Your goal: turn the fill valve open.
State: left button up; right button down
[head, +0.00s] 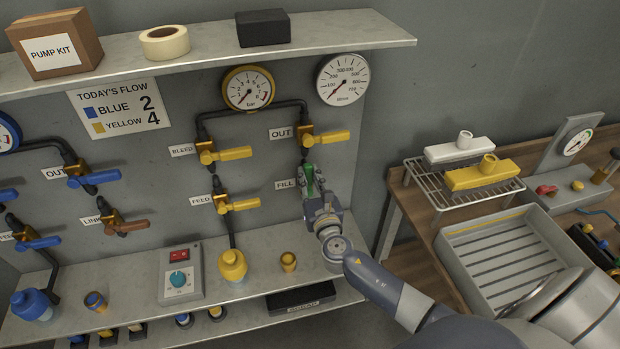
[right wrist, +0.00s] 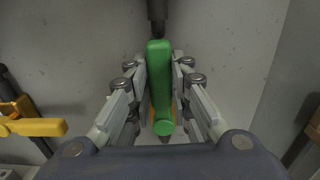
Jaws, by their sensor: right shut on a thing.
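The fill valve has a green handle (head: 309,180) beside the FILL label (head: 285,184), below the OUT valve on the yellow pipe line. My right gripper (head: 315,193) reaches it from below and is shut on the handle. In the right wrist view the green handle (right wrist: 160,85) stands upright, in line with the dark pipe above it, between the two fingers of my right gripper (right wrist: 160,98). A bit of yellow valve body shows behind the handle. My left gripper is not in view.
The yellow OUT handle (head: 325,137) sits just above, and the yellow FEED handle (head: 239,205) to the left. A bar gauge (head: 248,88) and a litres gauge (head: 341,79) are higher up. The lower shelf holds a yellow bottle (head: 232,266) and a control box (head: 181,275).

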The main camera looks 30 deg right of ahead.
jog(key=c, duration=1.4)
grip_release()
jog(key=shift+c, duration=0.2)
jog(key=shift+s, duration=0.1)
jog(key=v, duration=1.1)
jog(key=shift+s, duration=0.4)
jog(key=shift+f, duration=0.1)
